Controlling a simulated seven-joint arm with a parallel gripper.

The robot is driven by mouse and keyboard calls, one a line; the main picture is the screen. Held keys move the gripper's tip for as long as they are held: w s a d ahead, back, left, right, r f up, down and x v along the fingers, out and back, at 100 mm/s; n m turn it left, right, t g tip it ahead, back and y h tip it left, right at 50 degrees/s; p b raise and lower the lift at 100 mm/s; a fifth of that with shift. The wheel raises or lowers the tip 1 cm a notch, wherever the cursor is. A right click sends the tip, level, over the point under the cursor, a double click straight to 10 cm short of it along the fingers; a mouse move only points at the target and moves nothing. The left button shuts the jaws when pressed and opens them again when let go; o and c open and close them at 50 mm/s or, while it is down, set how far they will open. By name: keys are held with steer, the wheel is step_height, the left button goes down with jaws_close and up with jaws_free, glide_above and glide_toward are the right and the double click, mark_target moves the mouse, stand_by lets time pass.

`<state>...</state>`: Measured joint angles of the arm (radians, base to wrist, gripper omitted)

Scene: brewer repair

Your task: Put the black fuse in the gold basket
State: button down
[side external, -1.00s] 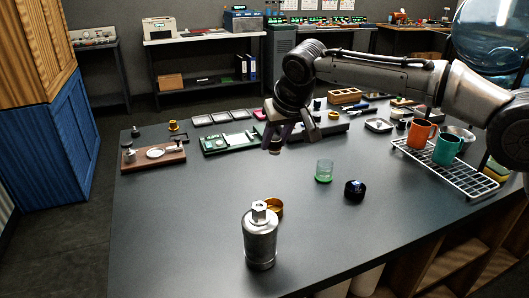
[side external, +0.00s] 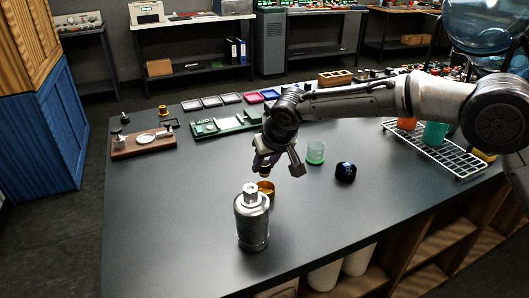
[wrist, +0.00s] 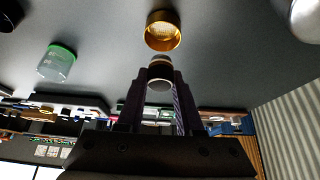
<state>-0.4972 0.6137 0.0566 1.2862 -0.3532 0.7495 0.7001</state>
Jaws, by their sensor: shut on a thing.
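My gripper (side external: 266,163) hangs low over the table, just above and behind the gold basket (side external: 267,187). In the wrist view my gripper (wrist: 157,92) is shut on a small round cylinder with a pale end and a coppery rim, which I take to be the black fuse (wrist: 160,73). Its dark body is mostly hidden between the fingers. The gold basket (wrist: 163,33) is a short open cup with a mesh bottom. It stands just beyond the fuse's end in the wrist view, apart from it.
A metal canister (side external: 252,222) stands close in front of the basket and partly hides it. A green-rimmed glass (side external: 315,153) and a black round cap (side external: 346,172) stand to the right. A wire rack (side external: 450,158) with mugs is farther right. The table's left front is clear.

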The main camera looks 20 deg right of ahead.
mark_target(267, 170)
steer(key=shift+f, duration=1.8)
steer(key=shift+c, duration=2.4)
jaws_free()
steer(key=shift+r, duration=3.55)
